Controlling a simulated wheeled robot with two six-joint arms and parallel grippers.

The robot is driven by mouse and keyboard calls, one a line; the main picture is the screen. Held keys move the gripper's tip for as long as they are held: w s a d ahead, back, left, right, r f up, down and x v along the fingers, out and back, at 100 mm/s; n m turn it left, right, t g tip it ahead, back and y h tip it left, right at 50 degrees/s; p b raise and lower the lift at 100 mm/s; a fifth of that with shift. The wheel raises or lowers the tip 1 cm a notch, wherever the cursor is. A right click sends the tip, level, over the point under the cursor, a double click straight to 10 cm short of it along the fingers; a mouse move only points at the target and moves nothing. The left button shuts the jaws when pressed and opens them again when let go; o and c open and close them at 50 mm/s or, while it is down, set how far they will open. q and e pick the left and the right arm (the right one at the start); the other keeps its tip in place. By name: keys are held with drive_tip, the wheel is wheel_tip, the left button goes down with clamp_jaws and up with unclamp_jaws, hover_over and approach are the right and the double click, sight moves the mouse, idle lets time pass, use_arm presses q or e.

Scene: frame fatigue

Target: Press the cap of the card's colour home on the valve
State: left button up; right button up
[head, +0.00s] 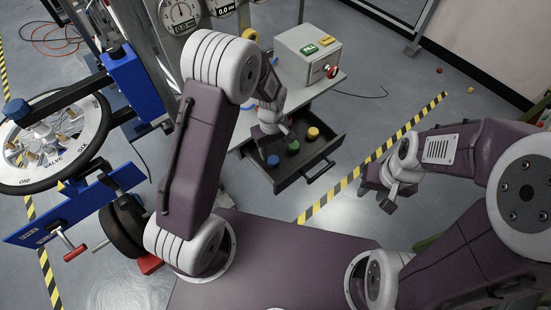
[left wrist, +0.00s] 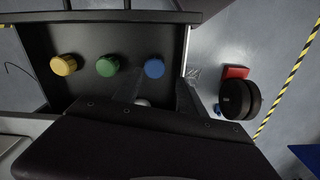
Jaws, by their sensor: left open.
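In the head view an open dark drawer (head: 262,172) holds a blue cap (head: 273,160), a green cap (head: 293,146) and a yellow cap (head: 313,133). The left wrist view shows the blue cap (left wrist: 154,68), green cap (left wrist: 106,66) and yellow cap (left wrist: 64,65) in a row. My left gripper (left wrist: 158,92) is open and empty over the drawer, its fingertips around or just beside the blue cap. My right gripper (head: 388,203) hangs over the floor at right; its jaw state is unclear. The wheel (head: 50,178) at left carries valve lettering; its valve is not distinguishable.
A grey box (head: 308,55) with green and yellow labels and a red knob stands on the table above the drawer. A blue wheel stand (head: 128,85) and a dark roller (head: 122,225) are at left. Striped tape (head: 375,155) crosses open floor.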

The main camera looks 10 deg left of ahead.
sight(274, 159)
use_arm(q)
drive_tip(key=f, duration=0.2)
drive_tip(key=w+f, duration=0.1)
drive_tip(key=shift+d+f, duration=0.25)
drive_tip(key=shift+d, duration=0.1)
drive_tip(key=f, duration=0.4)
drive_tip(key=shift+a+f, duration=0.1)
drive_tip(key=shift+a, duration=0.15)
drive_tip(key=shift+w+d+f, duration=0.1)
drive_tip(key=shift+w+f, duration=0.1)
drive_tip(key=shift+f, duration=0.3)
drive_tip(key=shift+r, duration=0.1)
clamp_jaws()
drive_tip(key=shift+r, duration=0.1)
